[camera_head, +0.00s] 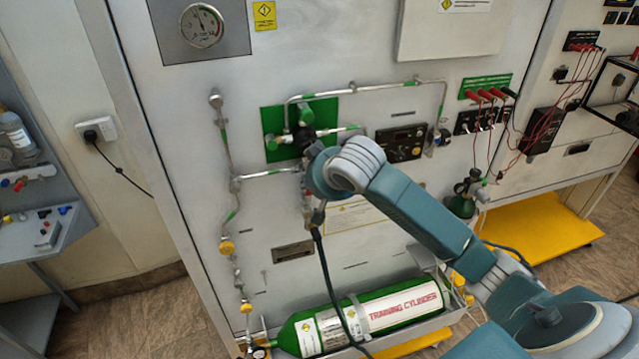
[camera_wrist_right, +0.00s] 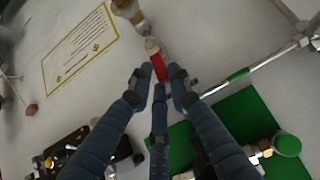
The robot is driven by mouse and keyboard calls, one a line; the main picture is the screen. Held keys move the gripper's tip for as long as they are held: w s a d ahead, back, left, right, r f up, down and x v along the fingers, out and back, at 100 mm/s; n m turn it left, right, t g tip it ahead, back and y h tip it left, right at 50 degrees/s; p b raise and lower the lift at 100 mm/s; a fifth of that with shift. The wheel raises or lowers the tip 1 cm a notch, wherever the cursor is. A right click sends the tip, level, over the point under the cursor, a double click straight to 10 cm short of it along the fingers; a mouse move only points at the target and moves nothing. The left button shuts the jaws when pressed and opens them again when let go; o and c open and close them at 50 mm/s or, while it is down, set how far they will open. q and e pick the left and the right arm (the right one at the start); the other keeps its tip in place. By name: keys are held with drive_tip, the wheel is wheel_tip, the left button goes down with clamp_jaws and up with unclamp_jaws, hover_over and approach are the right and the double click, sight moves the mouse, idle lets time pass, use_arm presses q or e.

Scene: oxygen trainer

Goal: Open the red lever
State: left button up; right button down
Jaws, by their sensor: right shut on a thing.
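The red lever (camera_wrist_right: 158,66) is a short red handle on a metal fitting at the panel's pipework, seen in the right wrist view. My right gripper (camera_wrist_right: 160,78) has its dark blue fingers closed around the lever's end. In the head view my right arm reaches in from the lower right, and its wrist and gripper cover the area just below the green plate (camera_head: 272,120). The lever is mostly hidden there. My left gripper is not in either view.
Metal pipes (camera_head: 366,88) run around the green plate on the white panel. A round gauge (camera_head: 202,25) sits above. A green training cylinder (camera_head: 400,307) lies below. A black hose (camera_head: 325,265) hangs under my wrist. Red leads (camera_head: 497,95) are at right.

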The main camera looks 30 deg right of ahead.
drive_tip(key=shift+w+a+r+n+h, duration=0.2)
drive_tip(key=shift+a+n+h, duration=0.1)
drive_tip(key=shift+a+h, duration=0.15)
drive_tip(key=shift+a+f, duration=0.1)
drive_tip(key=shift+f, duration=0.05)
drive_tip(key=c, duration=1.8)
unclamp_jaws()
drive_tip(key=shift+o, duration=0.2)
drive_tip(key=v, duration=1.2)
drive_tip(key=shift+a, duration=0.25)
drive_tip(key=shift+w, duration=0.1)
